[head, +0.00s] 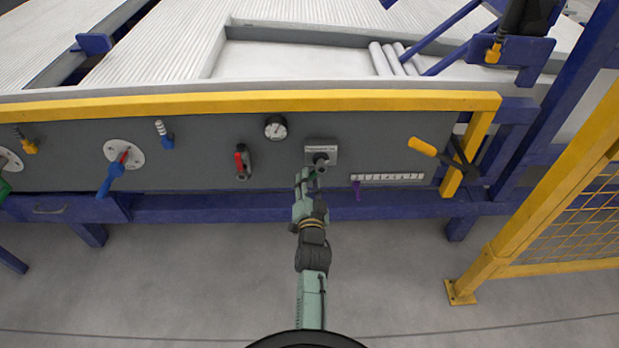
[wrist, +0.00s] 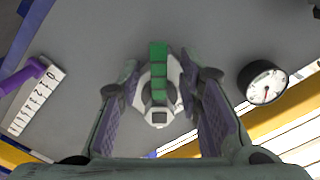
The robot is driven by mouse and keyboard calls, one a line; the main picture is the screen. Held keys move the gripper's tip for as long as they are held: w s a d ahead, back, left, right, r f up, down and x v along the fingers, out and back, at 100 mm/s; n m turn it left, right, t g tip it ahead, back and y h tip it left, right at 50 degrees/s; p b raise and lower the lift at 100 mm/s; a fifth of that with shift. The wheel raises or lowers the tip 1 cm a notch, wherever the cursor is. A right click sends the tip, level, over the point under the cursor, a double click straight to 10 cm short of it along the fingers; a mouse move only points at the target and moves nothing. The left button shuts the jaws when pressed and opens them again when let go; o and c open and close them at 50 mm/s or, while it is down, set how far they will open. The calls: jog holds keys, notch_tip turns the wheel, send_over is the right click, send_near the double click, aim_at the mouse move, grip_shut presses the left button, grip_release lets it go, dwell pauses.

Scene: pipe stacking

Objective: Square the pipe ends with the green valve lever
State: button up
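The green valve lever (wrist: 159,72) shows in the wrist view, on a pale round mount against the grey panel. It lies between the two fingers of my gripper (wrist: 160,85), with a gap on each side. The fingers are open and hold nothing. I cannot tell whether their tips reach past the lever or stop short of it. In the head view my gripper (head: 308,178) is at the panel, just below a grey labelled box (head: 320,148), and this lever is hidden behind it. The pipes (head: 393,58) lie in the bed behind the panel.
A pressure gauge (head: 275,127) and a red lever (head: 242,161) are left of my gripper. A white scale strip (head: 390,178) with a purple pointer (head: 357,189) is to the right. A yellow-handled lever (head: 422,146) sticks out farther right. The floor (head: 190,270) in front is clear.

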jog(key=s, duration=0.5)
jog(key=shift+s, duration=0.4)
jog(key=shift+r, duration=0.1)
